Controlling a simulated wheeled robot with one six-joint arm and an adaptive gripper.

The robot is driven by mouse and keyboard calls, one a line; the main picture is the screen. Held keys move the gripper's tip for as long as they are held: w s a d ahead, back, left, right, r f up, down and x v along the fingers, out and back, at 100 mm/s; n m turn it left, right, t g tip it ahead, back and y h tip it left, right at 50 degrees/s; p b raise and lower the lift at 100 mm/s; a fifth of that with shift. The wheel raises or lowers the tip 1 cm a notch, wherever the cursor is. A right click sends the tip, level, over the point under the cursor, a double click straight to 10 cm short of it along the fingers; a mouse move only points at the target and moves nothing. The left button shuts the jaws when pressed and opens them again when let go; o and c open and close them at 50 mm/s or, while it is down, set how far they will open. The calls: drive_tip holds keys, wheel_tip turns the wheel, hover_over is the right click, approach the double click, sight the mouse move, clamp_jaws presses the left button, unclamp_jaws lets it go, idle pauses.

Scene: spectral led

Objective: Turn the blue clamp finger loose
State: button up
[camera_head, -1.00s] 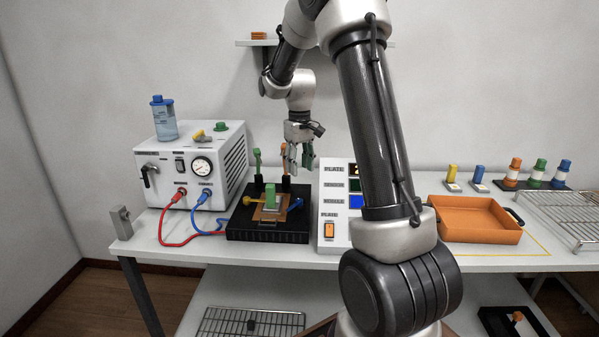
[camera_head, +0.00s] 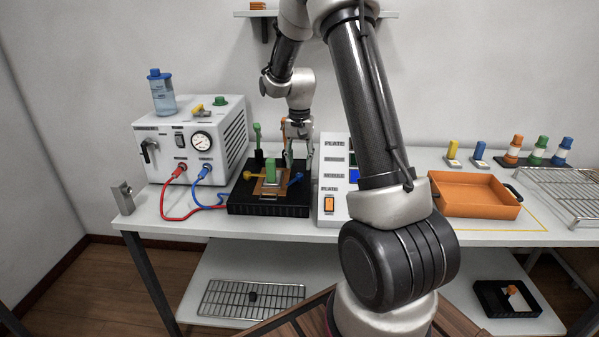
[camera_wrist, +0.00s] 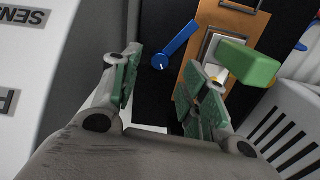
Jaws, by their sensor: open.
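The blue clamp finger (camera_head: 296,178) is on the right side of the black fixture (camera_head: 268,210). In the wrist view the blue clamp finger (camera_wrist: 178,44) slants up to the right from its round pivot, with its far end near the edge of a copper-coloured plate (camera_wrist: 225,25). A green block (camera_head: 270,170) stands on that plate. My gripper (camera_head: 300,158) is open and points down at the fixture's back right. In the wrist view my gripper (camera_wrist: 165,68) has its green-padded fingers apart, with nothing between them and the blue finger just ahead.
A yellow clamp finger (camera_head: 252,176) is on the fixture's left side. Green and orange upright handles stand behind the plate, the orange one partly hidden by my gripper. A label panel (camera_head: 333,175) is close on the right, and a white pump box (camera_head: 190,140) on the left.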

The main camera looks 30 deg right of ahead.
sight(299, 174)
drive_tip(key=shift+f, duration=2.4)
